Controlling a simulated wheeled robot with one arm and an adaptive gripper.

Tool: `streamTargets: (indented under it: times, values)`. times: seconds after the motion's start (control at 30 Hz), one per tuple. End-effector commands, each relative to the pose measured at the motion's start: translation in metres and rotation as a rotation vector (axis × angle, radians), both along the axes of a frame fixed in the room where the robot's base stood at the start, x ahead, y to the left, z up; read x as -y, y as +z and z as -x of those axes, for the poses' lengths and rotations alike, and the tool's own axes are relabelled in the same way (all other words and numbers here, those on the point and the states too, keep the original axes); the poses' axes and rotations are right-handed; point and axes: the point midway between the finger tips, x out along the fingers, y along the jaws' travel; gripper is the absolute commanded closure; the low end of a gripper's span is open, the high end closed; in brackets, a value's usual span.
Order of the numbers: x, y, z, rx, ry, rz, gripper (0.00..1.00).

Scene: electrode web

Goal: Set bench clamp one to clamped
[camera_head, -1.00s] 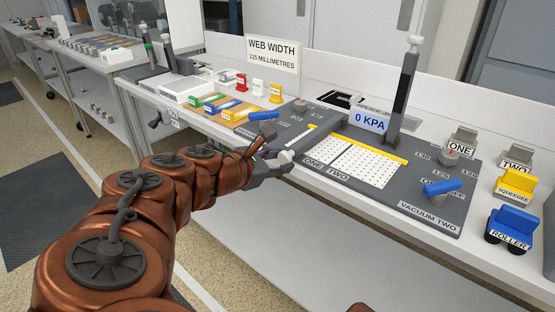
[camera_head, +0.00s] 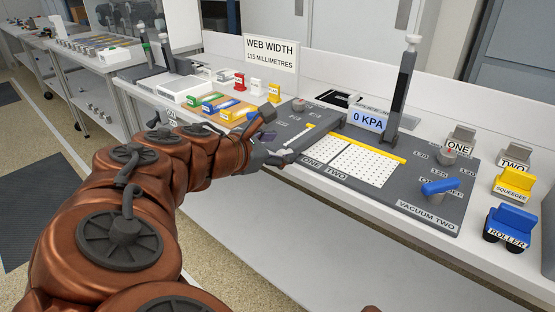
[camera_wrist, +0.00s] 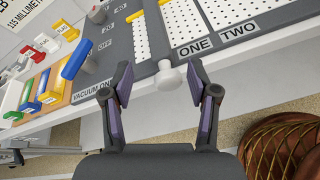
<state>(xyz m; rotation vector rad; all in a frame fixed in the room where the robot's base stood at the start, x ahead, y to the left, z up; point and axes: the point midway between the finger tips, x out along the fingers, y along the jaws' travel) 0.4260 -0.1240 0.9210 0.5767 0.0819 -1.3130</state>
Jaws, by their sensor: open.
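A pale knob (camera_wrist: 170,77) sticks out at the front edge of the dark vacuum bed, just beside the ONE label (camera_wrist: 194,48); it is the likeliest part of bench clamp one, though no clamp name is readable on it. My gripper (camera_wrist: 160,68) is open and empty. In the wrist view the knob lies between its two fingertips, with a gap on either side; I cannot tell the depth. In the head view my gripper (camera_head: 283,160) is at the bed's front edge, left of the ONE TWO labels (camera_head: 324,170), and largely hides the knob.
A blue lever (camera_wrist: 76,58) stands left, by the VACUUM ONE label (camera_wrist: 95,91). Another blue lever (camera_head: 440,186) is by VACUUM TWO.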

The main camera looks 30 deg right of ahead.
Motion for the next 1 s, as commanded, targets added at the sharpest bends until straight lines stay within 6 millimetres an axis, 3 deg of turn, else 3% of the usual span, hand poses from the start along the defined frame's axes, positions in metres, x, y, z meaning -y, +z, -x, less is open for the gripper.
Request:
streamTargets:
  times: [0.2, 0.4, 1.0]
  values:
    - [0.000, 0.038, 0.001, 0.006, -0.001, -0.001, 0.41]
    - [0.000, 0.056, 0.001, 0.003, -0.001, -0.002, 0.41]
    - [0.001, 0.060, 0.001, 0.001, -0.003, 0.000, 0.41]
